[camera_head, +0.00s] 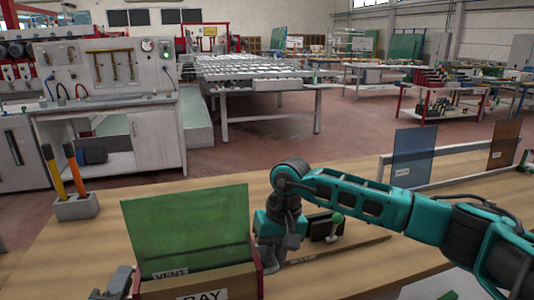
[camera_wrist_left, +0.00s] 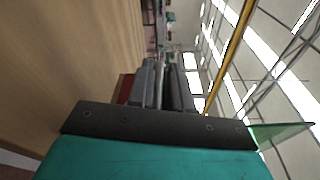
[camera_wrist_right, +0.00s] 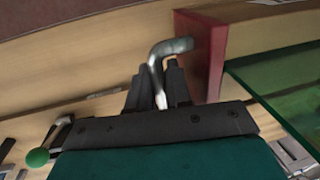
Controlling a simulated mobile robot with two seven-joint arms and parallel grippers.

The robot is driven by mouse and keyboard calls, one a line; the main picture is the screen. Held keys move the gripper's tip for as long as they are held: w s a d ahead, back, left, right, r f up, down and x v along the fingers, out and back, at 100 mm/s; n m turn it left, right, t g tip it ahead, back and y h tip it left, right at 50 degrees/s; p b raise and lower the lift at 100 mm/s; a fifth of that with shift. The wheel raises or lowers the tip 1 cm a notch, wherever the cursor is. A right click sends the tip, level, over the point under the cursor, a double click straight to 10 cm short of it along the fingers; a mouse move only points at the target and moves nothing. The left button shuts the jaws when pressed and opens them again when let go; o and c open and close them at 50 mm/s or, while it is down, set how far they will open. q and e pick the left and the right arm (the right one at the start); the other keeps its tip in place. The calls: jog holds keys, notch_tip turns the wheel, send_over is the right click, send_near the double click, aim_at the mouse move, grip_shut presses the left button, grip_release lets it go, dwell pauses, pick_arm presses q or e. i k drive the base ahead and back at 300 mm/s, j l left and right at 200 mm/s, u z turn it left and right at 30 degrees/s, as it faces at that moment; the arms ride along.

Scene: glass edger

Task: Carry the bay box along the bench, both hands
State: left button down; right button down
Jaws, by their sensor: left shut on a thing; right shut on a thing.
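The bay box (camera_head: 238,284) is at the bottom of the head view, with a wooden front marked BAY and dark red ends. A green glass pane (camera_head: 190,222) with a VENT label stands upright in it. My right gripper (camera_head: 268,266) is at the box's right end; in the right wrist view its fingers (camera_wrist_right: 155,92) are shut on a bent metal handle (camera_wrist_right: 172,47) beside the red end. My left gripper (camera_head: 118,284) is at the left end, partly cut off; in the left wrist view its fingers (camera_wrist_left: 167,85) are shut beside the red end (camera_wrist_left: 124,88). The left handle is largely hidden.
A grey holder (camera_head: 76,207) with orange- and yellow-handled tools stands at the left on the bench (camera_head: 130,186). A green-knobbed lever device (camera_head: 328,226) is right of the box. A rack (camera_head: 450,151) with blue and brown panes is at the back right.

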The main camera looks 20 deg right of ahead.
aim_at(510, 202)
jog(key=k+l, duration=0.1)
jog(key=l, duration=0.3)
jog(key=k+l, duration=0.1)
jog(key=l, duration=0.35)
jog(key=k+l, duration=0.1)
jog(key=l, duration=2.5)
